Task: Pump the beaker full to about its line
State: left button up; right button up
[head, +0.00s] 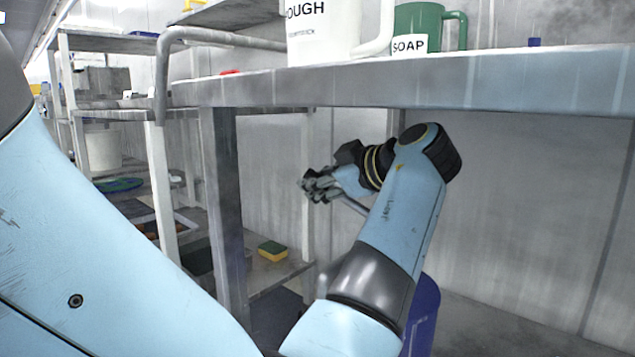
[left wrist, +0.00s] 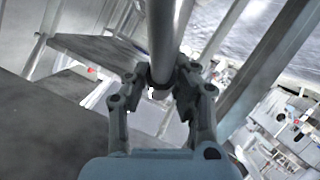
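My left gripper (head: 318,186) is below the bench top, in front of the back wall. In the left wrist view its two fingers (left wrist: 160,82) are at either side of a shiny metal rod. I cannot tell whether they grip the rod or it only passes beyond them. A white vessel (head: 322,38) marked "OUGH", its label cut off, stands on the bench above my gripper. A green vessel (head: 420,22) marked "SOAP" stands to its right. My right gripper is not in view.
The bench (head: 520,80) spans the view above my left arm. A bent grey pipe (head: 165,70) is at its left end. Shelves at the left hold a pale bucket (head: 102,150) and a yellow-green sponge (head: 272,250). A blue bin (head: 424,310) stands behind my arm.

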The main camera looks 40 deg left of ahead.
pick_arm(q)
grip_shut()
jog(key=shift+a+f+h, duration=0.2)
jog(key=shift+f+h, duration=0.2)
jog(key=shift+o, duration=2.1)
grip_release()
jog(key=shift+d, duration=0.1)
